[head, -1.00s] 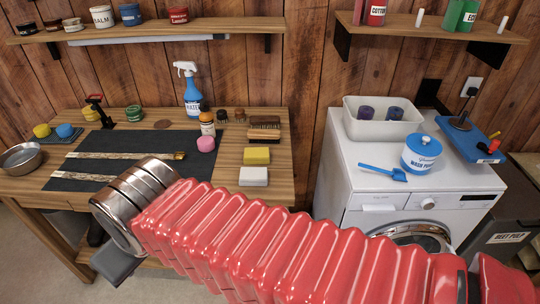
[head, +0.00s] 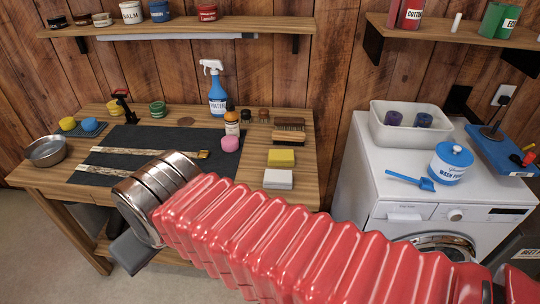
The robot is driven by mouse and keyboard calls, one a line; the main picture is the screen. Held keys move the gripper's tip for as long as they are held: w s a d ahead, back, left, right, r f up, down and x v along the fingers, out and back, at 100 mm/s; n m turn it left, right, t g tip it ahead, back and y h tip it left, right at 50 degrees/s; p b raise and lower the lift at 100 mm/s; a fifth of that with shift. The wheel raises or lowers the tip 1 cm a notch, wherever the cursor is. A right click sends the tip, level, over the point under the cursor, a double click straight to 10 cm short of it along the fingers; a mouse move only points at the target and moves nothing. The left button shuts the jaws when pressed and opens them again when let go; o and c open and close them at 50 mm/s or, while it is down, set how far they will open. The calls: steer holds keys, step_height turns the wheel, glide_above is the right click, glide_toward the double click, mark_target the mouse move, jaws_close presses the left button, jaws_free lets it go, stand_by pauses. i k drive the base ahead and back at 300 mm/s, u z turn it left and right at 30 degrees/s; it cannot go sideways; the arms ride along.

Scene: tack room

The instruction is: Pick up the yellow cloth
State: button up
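A small yellow block-shaped item (head: 281,158), which may be the folded yellow cloth, lies on the wooden workbench (head: 300,190) near its right end. A white block (head: 278,179) lies just in front of it. My arm, in a red ribbed sleeve, crosses the lower picture from the right. Its end has steel rings, and a dark grey part of my gripper (head: 132,251) shows below them, in front of the bench and left of the yellow item. The fingertips are not clearly visible, so I cannot tell whether the gripper is open. Nothing is seen held.
A brush (head: 289,131), pink sponge (head: 229,143), small bottle (head: 232,124) and blue spray bottle (head: 217,90) stand close behind or left of the yellow item. A dark mat (head: 130,140) with straps covers the middle bench. A white washing machine (head: 390,165) stands to the right.

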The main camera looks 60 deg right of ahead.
mark_target(276, 158)
steer(key=i, duration=0.85)
steer(key=z, duration=0.05)
